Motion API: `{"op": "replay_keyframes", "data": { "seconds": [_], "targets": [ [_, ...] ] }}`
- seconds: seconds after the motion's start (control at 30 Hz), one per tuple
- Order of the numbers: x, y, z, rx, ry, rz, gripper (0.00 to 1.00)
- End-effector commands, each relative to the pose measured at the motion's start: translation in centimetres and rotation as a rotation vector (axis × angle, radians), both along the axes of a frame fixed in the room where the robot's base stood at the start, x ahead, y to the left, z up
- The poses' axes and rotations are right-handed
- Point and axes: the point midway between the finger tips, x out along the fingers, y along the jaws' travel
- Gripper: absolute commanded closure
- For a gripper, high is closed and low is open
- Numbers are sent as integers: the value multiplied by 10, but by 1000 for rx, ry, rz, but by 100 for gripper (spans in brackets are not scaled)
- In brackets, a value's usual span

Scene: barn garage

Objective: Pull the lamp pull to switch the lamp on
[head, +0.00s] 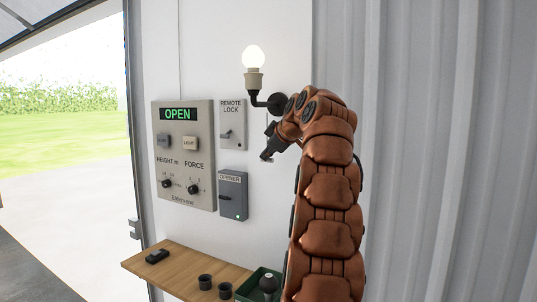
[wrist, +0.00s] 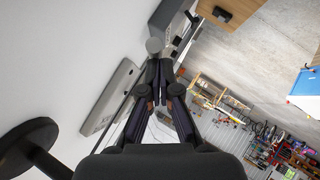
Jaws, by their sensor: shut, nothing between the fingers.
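The lamp (head: 255,80) is on the white wall, with a bare bulb that looks bright white above a beige socket and a black bracket. Its black wall mount (wrist: 30,145) shows at the lower left of the wrist view. My gripper (head: 266,156) is below and right of the lamp, close to the wall. In the wrist view its fingers (wrist: 158,66) are together and empty. In the head view, a thin cord shows by my gripper, but the knob cannot be made out.
The control panel (head: 184,190) reads OPEN. The remote lock box (head: 232,122) and the opener box (head: 233,195) are to its right. A wooden shelf (head: 185,258) below holds a remote, dark cups and a green tray (head: 250,286). The doorway at left is open.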

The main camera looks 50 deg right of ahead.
Motion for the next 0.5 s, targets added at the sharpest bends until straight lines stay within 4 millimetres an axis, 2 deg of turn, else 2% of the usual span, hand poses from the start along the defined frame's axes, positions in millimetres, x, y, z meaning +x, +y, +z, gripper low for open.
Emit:
{"op": "replay_keyframes", "data": {
  "seconds": [0.2,0.5],
  "targets": [
    [1,23,33,-4,-3,6,100],
    [-24,29,51,-6,-8,2,100]
  ]
}}
